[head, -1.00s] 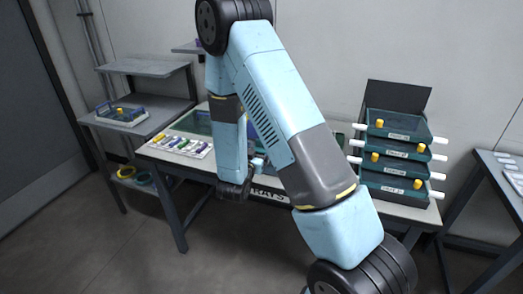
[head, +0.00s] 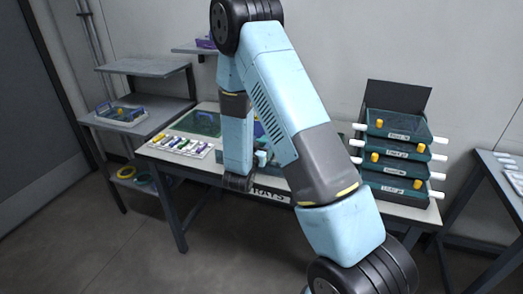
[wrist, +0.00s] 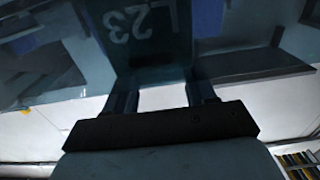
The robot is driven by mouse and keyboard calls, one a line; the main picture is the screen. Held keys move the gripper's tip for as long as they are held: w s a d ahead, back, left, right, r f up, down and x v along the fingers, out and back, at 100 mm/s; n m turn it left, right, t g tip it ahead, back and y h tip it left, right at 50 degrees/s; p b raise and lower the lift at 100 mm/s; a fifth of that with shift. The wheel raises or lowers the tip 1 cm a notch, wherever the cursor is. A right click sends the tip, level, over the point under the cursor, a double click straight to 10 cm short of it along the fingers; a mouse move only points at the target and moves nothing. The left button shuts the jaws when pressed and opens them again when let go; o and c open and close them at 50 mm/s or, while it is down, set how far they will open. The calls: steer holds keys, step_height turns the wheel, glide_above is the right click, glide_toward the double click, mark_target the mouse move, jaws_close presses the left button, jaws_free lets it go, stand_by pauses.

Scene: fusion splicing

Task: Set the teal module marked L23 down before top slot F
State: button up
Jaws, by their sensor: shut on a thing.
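The teal module marked L23 (wrist: 140,25) fills the top middle of the wrist view, its white marking upside down. My gripper (wrist: 163,88) is shut on it, with one dark finger at each side. In the head view my forearm hangs down in front of the workbench (head: 160,152). The module and my fingertips cannot be made out there behind the arm. Top slot F cannot be identified in either view.
A white strip with several coloured pieces (head: 180,143) lies at the bench's left, before a green panel (head: 198,123). Stacked teal trays (head: 396,160) with yellow knobs and white handles stand at its right. Shelves (head: 150,66) stand left, another table (head: 497,172) right.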

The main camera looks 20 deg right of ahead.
jaws_close()
stand_by(0.3)
